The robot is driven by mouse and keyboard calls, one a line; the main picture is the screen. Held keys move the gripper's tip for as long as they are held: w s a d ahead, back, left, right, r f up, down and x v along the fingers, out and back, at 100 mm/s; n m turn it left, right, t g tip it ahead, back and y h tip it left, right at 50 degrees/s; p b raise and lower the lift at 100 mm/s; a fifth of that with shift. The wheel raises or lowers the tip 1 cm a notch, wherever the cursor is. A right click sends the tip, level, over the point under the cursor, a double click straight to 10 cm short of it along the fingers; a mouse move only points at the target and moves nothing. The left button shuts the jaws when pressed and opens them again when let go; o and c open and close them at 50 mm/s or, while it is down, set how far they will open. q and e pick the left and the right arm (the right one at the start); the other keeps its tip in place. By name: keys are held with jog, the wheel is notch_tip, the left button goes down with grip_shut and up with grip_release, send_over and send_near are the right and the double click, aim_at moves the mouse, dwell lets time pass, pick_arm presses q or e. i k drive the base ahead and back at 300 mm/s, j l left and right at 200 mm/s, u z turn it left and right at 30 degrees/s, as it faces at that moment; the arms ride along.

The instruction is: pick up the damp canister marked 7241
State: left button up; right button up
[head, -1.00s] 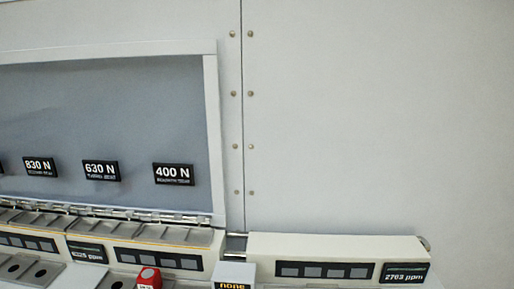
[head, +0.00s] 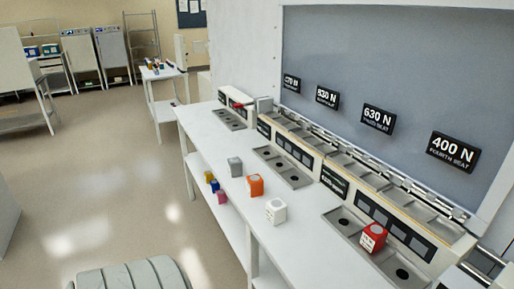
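Several small block-shaped canisters are on the long white bench. A red canister (head: 373,238) sits in a grey tray with round wells at the right. A white canister (head: 276,211), an orange canister (head: 255,186) and a grey canister (head: 235,167) stand along the bench's front part, outside the trays. Labels on them are too small to read, so I cannot tell which is marked 7241 or which is damp. Neither of my grippers is in view.
The white bench (head: 240,197) has grey well trays (head: 283,167) behind the canisters. Signs on the glovebox window include 400 N (head: 453,152) and 630 N (head: 378,118). Small coloured blocks lie on a lower shelf. Open floor (head: 110,190) stretches left, toward a side table (head: 162,73).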

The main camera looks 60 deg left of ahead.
aim_at(255, 182)
jog(key=u, duration=1.75)
